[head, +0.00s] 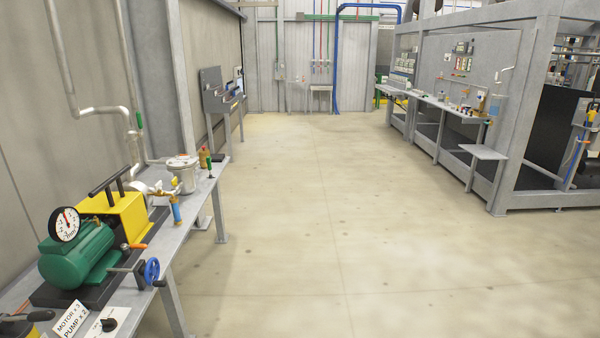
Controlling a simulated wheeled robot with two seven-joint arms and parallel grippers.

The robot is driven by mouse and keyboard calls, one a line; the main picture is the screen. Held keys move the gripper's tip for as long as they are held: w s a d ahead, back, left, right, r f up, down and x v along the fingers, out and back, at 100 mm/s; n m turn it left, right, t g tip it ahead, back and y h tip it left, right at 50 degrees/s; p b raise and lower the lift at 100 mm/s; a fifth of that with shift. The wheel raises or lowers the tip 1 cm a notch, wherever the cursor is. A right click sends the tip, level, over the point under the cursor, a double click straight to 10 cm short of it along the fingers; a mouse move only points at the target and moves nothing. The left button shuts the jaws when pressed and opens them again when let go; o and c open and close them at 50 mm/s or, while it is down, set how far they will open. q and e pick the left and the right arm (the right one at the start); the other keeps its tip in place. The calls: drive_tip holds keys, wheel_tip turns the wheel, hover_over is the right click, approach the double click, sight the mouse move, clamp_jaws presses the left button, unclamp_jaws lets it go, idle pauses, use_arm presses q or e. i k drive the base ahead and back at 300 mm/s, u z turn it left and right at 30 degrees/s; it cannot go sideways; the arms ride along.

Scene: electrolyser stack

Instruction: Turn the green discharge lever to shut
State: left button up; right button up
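A bench (217,182) along the left wall carries a green motor (78,254) with a pump set. A small upright green handle (209,159) stands near the bench's far end, beside a grey metal canister (184,173). Another slim green grip (139,121) stands upright against the grey pipework above the bench. Which of these two is the discharge lever I cannot tell, and both are small at this distance. Neither of my grippers is in view.
A blue handwheel (152,271), an orange-handled lever (136,246) and a yellow guard (118,217) are on the near bench. The floor (330,220) to the right is clear. A grey-framed structure with a work shelf (455,109) stands far right.

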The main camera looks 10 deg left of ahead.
sight(141, 134)
drive_tip(key=z, duration=0.1)
drive_tip(key=i, duration=2.05)
drive_tip(key=u, duration=0.55)
drive_tip(key=i, duration=1.7)
drive_tip(key=u, duration=2.15)
drive_tip(key=i, duration=0.9)
drive_tip(key=u, duration=0.6)
